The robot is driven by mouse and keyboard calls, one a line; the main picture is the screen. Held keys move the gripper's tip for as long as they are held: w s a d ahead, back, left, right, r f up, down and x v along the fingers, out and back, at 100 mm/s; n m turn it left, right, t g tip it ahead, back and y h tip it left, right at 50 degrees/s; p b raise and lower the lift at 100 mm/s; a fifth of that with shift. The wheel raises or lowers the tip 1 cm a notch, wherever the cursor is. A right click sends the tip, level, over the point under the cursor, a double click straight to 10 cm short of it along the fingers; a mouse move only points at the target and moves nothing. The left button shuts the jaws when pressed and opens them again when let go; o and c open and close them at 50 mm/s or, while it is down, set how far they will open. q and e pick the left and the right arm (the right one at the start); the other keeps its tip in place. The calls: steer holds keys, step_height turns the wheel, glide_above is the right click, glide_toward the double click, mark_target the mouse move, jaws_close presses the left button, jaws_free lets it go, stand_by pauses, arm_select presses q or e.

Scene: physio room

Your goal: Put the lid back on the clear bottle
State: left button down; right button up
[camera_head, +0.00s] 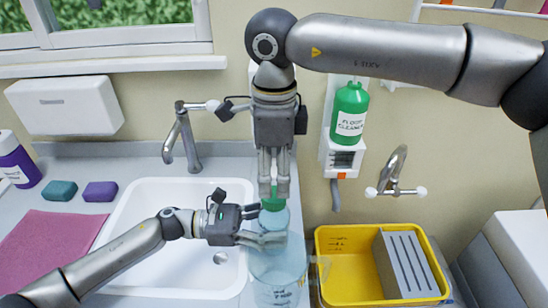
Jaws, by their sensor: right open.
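The green lid (273,203) is at the top of this upper part, directly below my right gripper. My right gripper (273,192) points straight down, its fingers open around the lid and partly hiding it. Whether the lid is fully seated cannot be told. My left gripper (268,238) reaches in from the left, with its fingers closed on the bottle just below the narrow part.
A white sink (135,215) with a tap (183,140) lies left. A yellow tub (330,285) holding a grey slotted block (405,265) stands right. A green floor-cleaner bottle (349,110) hangs on the wall.

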mark_target(274, 194)
steer(key=shift+f, duration=2.65)
steer(key=shift+c, duration=0.4)
steer(key=c, duration=1)
steer(key=o, duration=1.2)
step_height(274, 194, up, 12)
